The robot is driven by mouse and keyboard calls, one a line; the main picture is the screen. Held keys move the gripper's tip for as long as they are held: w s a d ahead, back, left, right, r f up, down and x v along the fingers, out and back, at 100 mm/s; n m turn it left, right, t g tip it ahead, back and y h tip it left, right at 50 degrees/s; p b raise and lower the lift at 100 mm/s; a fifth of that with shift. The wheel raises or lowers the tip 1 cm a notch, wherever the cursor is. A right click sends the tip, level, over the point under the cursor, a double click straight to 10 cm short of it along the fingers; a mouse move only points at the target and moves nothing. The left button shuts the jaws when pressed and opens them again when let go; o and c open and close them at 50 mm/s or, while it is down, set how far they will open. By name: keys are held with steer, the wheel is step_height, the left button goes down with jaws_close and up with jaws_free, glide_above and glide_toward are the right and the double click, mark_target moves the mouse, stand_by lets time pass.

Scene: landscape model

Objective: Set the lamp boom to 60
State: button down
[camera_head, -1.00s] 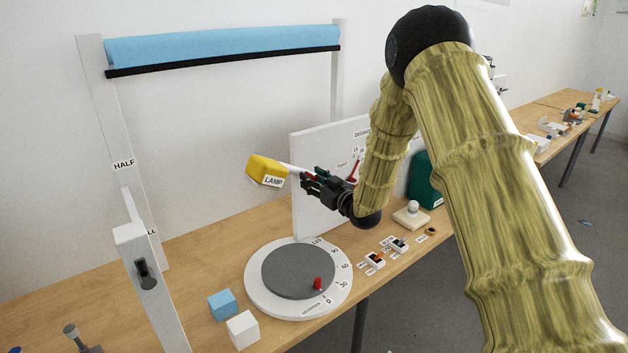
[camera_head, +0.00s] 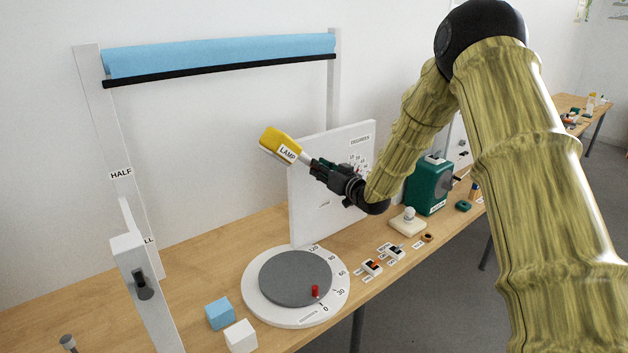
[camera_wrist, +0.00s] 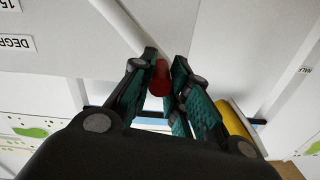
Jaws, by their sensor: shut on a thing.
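The lamp boom is a white rod (camera_wrist: 113,22) with a yellow lamp head (camera_head: 278,139) labelled LAMP. It slopes up to the left in front of a white upright panel (camera_head: 308,205) marked DEGREES. The lamp head also shows at the right in the wrist view (camera_wrist: 236,124). My gripper (camera_head: 318,170) is beside the boom below the lamp head. In the wrist view my gripper (camera_wrist: 163,75) is shut on a red knob (camera_wrist: 158,80) by the rod. Some small scale numbers (camera_head: 357,158) show, but the boom's reading is hidden behind my gripper and arm.
A grey dial (camera_head: 295,277) with a red peg stands below on the wooden bench. A blue cube (camera_head: 220,313) and a white cube (camera_head: 240,337) lie beside it. Small switches (camera_head: 372,267) and a green box (camera_head: 428,190) are at the right.

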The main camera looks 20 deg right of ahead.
steer(key=w+d+r+m, duration=0.1)
steer(key=w+d+r, duration=0.1)
steer(key=d+r, duration=0.2)
steer(key=shift+d+r+m, duration=0.4)
steer(key=shift+d, duration=0.45)
steer(key=c, duration=1.4)
jaws_free()
steer(key=shift+f, duration=0.1)
steer(key=shift+o, duration=0.4)
steer(key=shift+s+f, duration=0.15)
steer(key=v, duration=1.1)
steer(key=shift+s+d, duration=0.15)
steer(key=shift+s, duration=0.15)
